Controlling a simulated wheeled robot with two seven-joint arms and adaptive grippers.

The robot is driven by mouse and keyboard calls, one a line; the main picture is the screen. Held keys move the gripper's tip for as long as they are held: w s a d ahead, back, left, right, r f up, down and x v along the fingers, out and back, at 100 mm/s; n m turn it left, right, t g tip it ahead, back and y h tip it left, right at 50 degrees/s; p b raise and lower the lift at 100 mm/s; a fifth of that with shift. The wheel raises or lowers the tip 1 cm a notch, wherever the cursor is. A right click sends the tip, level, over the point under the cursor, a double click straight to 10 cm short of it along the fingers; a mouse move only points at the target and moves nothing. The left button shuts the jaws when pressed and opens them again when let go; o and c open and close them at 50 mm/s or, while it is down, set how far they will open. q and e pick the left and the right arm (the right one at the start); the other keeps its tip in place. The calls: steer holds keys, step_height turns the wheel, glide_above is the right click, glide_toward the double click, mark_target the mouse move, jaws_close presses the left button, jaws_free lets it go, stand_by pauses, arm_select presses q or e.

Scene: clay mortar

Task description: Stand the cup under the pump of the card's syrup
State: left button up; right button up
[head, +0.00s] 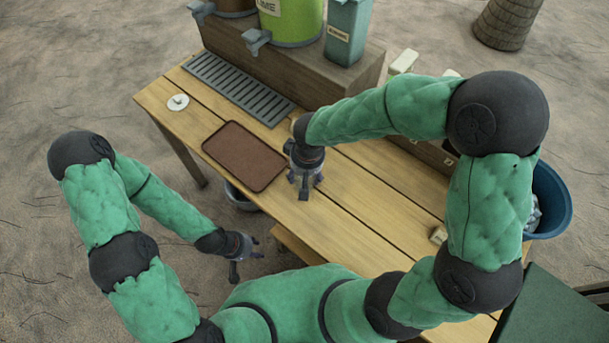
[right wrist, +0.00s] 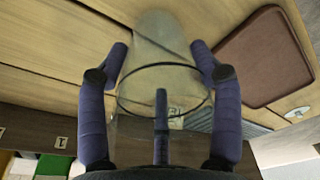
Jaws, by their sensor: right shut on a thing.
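My right gripper (head: 304,188) points down over the wooden table, just right of the brown tray. In the right wrist view its fingers (right wrist: 163,78) close around a clear cup (right wrist: 182,92) with a dark ring. The cup is not discernible in the head view, and I cannot tell whether it touches the table. My left gripper (head: 246,264) is open and empty, low beside the table's front edge.
The table (head: 365,200) bears a brown tray (head: 245,155), a grey drip grate (head: 238,88) and a white disc (head: 178,102). Behind stand a green lime dispenser (head: 293,20) with a tap and a teal bin (head: 347,32). A blue tub (head: 550,195) is at right.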

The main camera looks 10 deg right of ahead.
steer(key=shift+f, duration=0.35)
steer(key=shift+f, duration=0.15)
steer(key=o, duration=1.1)
